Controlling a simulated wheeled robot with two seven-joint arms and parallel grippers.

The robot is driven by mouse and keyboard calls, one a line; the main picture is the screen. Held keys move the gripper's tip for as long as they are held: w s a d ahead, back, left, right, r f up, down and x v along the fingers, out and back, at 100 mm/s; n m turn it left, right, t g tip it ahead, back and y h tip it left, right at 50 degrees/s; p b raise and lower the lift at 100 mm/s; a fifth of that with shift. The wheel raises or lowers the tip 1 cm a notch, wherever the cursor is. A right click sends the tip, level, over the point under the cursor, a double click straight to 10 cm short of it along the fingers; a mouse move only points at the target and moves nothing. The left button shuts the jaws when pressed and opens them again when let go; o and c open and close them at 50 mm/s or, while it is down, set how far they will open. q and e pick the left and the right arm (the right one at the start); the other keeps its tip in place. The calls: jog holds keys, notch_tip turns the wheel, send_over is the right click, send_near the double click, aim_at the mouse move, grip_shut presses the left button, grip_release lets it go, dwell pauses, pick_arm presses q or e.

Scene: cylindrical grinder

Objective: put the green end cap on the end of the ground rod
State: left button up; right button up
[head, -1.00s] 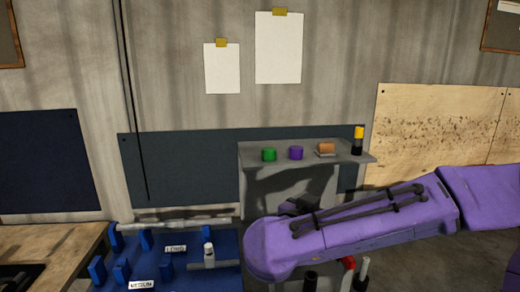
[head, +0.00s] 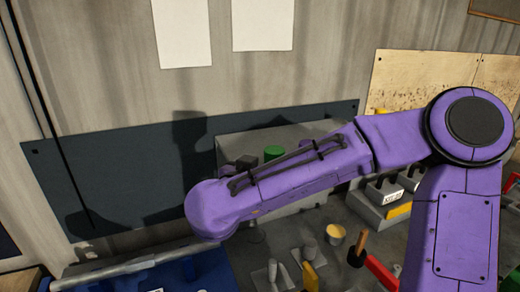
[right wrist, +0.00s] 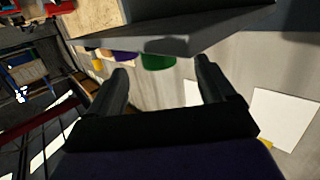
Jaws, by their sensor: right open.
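The green end cap (head: 273,152) stands on the grey shelf (head: 228,150), partly hidden behind my right forearm. In the right wrist view, the green cap (right wrist: 158,62) shows upside down at the shelf, ahead of and between the two fingers. My right gripper (right wrist: 160,85) is open and empty, apart from the cap. In the head view, my right arm mostly hides its gripper. A long grey rod (head: 130,268) lies across the blue rack (head: 205,272) at the lower left; I cannot tell its end clearly. My left gripper is not in view.
The wall panel (head: 120,175) rises behind.

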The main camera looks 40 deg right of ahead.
aim_at(276, 154)
jog(key=d, duration=0.2)
jog(key=w+d+p, duration=0.1)
jog(key=d, duration=0.1)
jog(key=p+x, duration=0.1)
jog(key=x, duration=0.1)
jog(key=p+x, duration=0.2)
jog(key=x, duration=0.1)
jog(key=shift+w+a+f, duration=0.1)
jog(key=shift+w+a, duration=0.05)
jog(key=shift+w, duration=0.25)
jog(key=shift+d+f, duration=0.15)
jog(key=shift+d, duration=0.15)
jog(key=shift+s+a, duration=0.1)
jog(key=shift+s, duration=0.05)
jog(key=c, duration=1)
